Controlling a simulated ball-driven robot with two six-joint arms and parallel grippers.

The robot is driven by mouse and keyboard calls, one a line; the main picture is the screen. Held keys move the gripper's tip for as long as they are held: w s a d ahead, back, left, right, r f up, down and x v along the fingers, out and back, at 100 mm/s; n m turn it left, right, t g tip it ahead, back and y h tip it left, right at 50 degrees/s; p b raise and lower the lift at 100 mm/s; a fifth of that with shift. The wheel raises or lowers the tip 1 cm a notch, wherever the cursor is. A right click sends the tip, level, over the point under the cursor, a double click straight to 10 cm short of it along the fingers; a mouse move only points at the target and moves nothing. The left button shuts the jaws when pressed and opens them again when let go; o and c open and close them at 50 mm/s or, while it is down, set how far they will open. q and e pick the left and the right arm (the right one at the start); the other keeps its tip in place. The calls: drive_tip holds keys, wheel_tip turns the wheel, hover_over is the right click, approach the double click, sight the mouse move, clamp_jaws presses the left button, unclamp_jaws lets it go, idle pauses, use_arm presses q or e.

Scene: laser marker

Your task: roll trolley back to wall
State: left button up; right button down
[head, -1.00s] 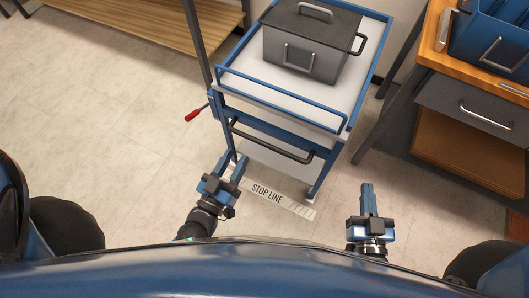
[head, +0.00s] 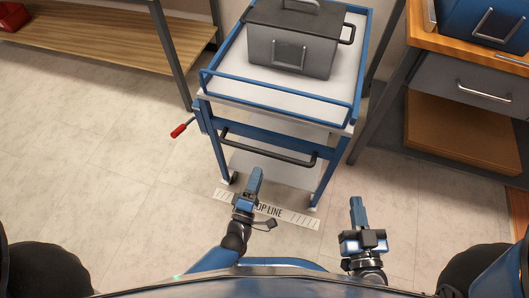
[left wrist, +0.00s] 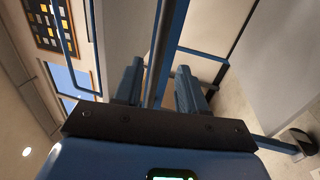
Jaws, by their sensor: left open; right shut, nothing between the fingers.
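The trolley (head: 330,113) has a blue frame, pale shelves and a dark push handle (head: 268,150) across its near side. A red-tipped lever (head: 181,129) sticks out at its left. My left gripper (head: 256,176) is open, below and in front of the handle in the picture. I see no contact with the handle. In the left wrist view, the two blue fingers of the left gripper (left wrist: 160,88) are apart, with a blue bar of the frame seen between them; its distance is unclear. My right gripper (head: 357,203) is shut and empty, right of the trolley's near right leg.
A grey lidded box (head: 290,52) stands on the trolley. A STOP LINE marking (head: 300,217) lies on the floor at the trolley's near wheels. A wooden shelf unit (head: 110,45) is at the left and a workbench (head: 455,40) at the right. Floor on the left is clear.

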sight(265, 152)
use_arm(q)
drive_tip(key=x, duration=0.8)
drive_tip(key=shift+w+d+b, duration=0.1)
drive_tip(key=shift+w+b, duration=0.1)
drive_tip(key=shift+b, duration=0.15)
drive_tip(key=shift+c, duration=0.3)
clamp_jaws()
